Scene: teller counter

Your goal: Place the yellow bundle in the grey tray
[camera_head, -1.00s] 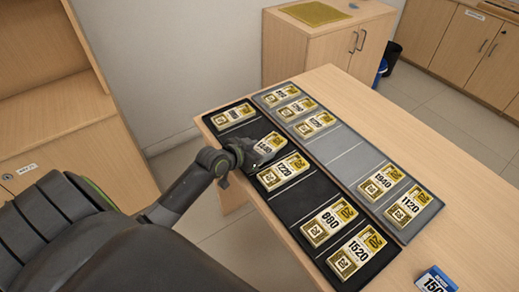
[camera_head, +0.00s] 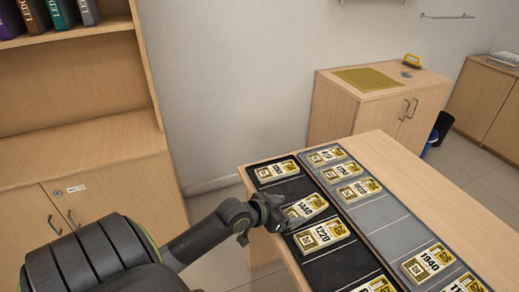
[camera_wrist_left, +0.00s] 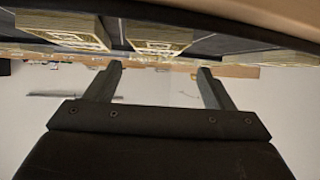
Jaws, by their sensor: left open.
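Several yellow banded bundles lie in two long trays on the counter. The black tray (camera_head: 345,264) holds a bundle at its far end, one beside my gripper (camera_head: 305,207), one marked 1220 (camera_head: 322,236) and part of another at the bottom edge. The grey tray (camera_head: 383,212) holds several bundles at its far end and others nearer, including one marked 1940 (camera_head: 428,264). My left gripper (camera_head: 266,212) is open at the black tray's left edge, close to the second bundle; contact is unclear. The left wrist view shows its spread fingers (camera_wrist_left: 157,82) with nothing between them. My right gripper is out of view.
A wooden cabinet (camera_head: 372,110) with a yellow mat (camera_head: 364,79) on top stands behind the counter. A shelf unit (camera_head: 80,140) stands at the left. The grey tray's middle is bare, and bare counter (camera_head: 420,190) lies to its right.

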